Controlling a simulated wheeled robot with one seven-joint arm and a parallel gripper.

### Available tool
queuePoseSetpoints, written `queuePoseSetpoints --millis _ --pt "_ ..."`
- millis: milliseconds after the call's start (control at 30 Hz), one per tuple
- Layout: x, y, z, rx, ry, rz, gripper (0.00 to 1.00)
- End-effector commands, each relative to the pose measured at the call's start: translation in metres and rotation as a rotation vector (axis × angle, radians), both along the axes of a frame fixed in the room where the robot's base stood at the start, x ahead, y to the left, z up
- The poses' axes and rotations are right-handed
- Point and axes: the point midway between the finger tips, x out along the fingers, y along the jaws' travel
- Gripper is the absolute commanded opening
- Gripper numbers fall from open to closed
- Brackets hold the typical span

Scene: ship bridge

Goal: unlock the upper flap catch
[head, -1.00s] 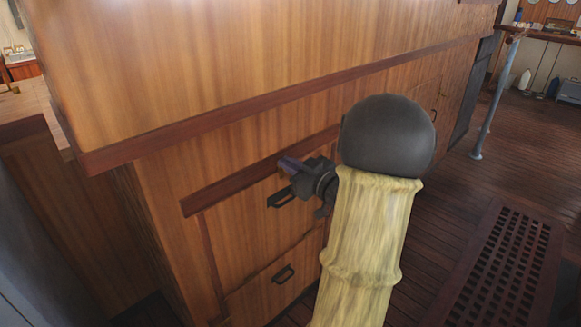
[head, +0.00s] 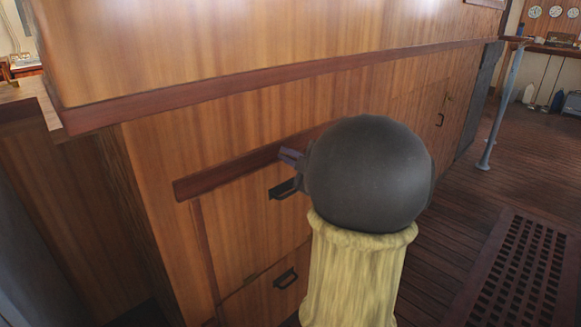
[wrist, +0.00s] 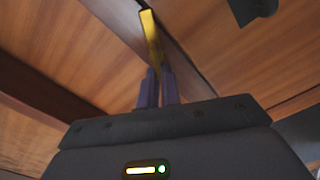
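The upper flap catch shows as a narrow yellow bar (wrist: 151,38) on the wooden cabinet front in the wrist view. Its near end meets the tips of my gripper (wrist: 157,78), and I cannot tell whether they touch it or only overlap it in the picture. The two purple fingers are close together, with at most a narrow gap. In the head view my gripper (head: 291,157) is at the dark red trim strip, above the upper black handle (head: 283,189). My dark round arm joint hides most of the gripper there, and the catch is not visible in that view.
A lower black handle (head: 286,278) sits on the cabinet front (head: 235,225) below. The overhanging ledge edge (head: 240,86) runs above the gripper. Open plank floor with a dark grating (head: 520,270) lies at the right. A pole (head: 503,105) stands behind.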

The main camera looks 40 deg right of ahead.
Motion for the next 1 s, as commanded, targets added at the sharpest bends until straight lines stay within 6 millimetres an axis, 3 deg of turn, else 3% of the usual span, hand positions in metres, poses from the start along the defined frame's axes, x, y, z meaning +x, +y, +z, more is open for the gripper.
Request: queuePoseSetpoints --millis 33,500,1000 --pt "-0.0002 0.0002 -0.0100 -0.044 0.002 -0.002 0.00" --pt "-0.0002 0.0014 -0.0139 -0.424 -0.028 -0.002 0.00" --pt "-0.0005 0.0008 -0.0115 -0.531 -0.035 -0.004 0.00"
